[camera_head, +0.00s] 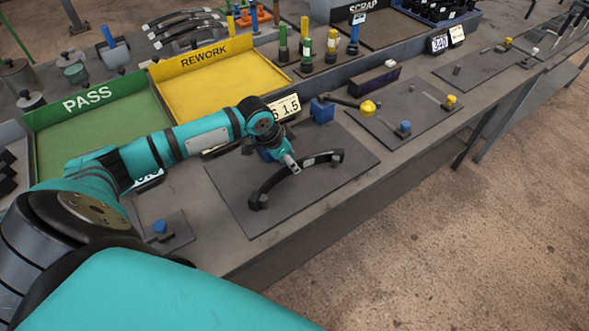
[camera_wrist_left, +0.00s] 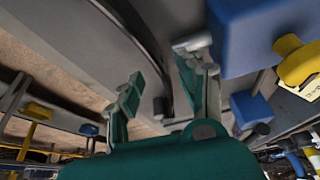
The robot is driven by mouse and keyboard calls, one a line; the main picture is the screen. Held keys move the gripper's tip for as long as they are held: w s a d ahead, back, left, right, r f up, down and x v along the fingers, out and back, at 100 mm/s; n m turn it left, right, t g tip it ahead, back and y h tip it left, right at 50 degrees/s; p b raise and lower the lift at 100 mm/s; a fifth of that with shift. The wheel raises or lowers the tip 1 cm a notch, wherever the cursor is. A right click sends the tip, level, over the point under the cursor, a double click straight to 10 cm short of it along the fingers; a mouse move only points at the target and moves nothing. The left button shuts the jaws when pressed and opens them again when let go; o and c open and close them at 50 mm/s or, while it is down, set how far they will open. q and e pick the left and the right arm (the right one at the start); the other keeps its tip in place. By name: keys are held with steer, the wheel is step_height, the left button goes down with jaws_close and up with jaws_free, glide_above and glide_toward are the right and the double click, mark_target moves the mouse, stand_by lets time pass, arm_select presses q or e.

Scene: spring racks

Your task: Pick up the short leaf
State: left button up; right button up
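A dark curved leaf (camera_head: 278,180) with black blocks at its ends lies on a grey mat (camera_head: 235,215); I cannot tell from its label-free surface whether it is the short leaf. Several similar curved leaves (camera_head: 183,28) lie at the back left. My left gripper (camera_head: 291,163) is low over the mat, at the middle of the near leaf and partly overlapping it. In the left wrist view its two fingers (camera_wrist_left: 163,68) stand apart, with a curved dark strip (camera_wrist_left: 151,42) showing past the gap. Contact is unclear. My right gripper is not in view.
A blue block (camera_head: 322,109) stands at the mat's back edge, close to the gripper. Behind my arm are a green PASS tray (camera_head: 92,100) and a yellow REWORK tray (camera_head: 220,75). Another mat (camera_head: 400,105) with small pegs lies right. The bench front edge is clear.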

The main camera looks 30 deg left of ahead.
arm_select(q)
steer(key=x, duration=0.2)
steer(key=shift+w+d+f, duration=0.1)
steer(key=shift+w+f, duration=0.05)
steer(key=shift+f, duration=0.05)
steer(key=c, duration=0.4)
jaws_close()
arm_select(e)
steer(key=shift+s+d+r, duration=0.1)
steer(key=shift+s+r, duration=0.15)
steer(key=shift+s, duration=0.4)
arm_select(q)
steer(key=shift+r, duration=0.1)
